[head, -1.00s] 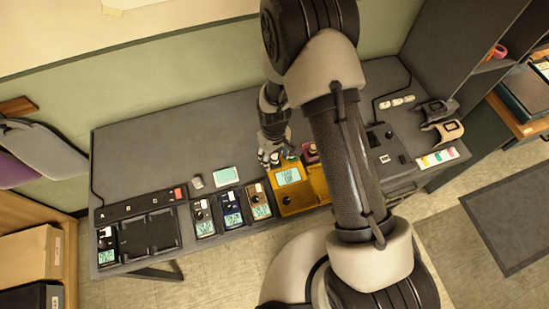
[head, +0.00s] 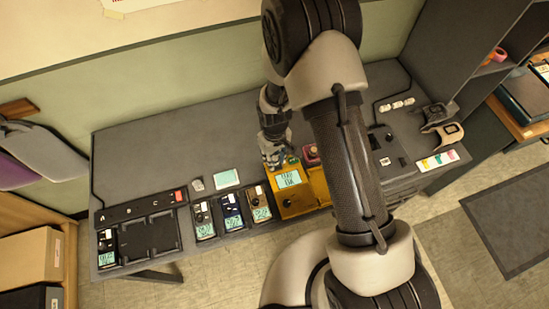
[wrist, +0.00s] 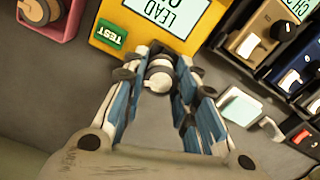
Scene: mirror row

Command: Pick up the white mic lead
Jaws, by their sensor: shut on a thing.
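My gripper (wrist: 158,62) is shut on a small white and grey plug-like piece with a dark band, which I take to be the white mic lead (wrist: 157,82). Its pale round end faces the wrist camera. The fingers sit right beside the edge of the yellow tester box (wrist: 187,42). I cannot tell whether the piece touches the box. In the head view my gripper (head: 272,161) is low over the desk at the back left of the yellow tester (head: 318,186), and the held piece is hidden there.
A green TEST button (wrist: 108,34) and a lit screen are on the tester. A pink-red holder (wrist: 67,24) stands beside it. Several packs with lit screens (head: 232,212) line the desk front, near a black charging tray (head: 149,238). The desk's back left is clear.

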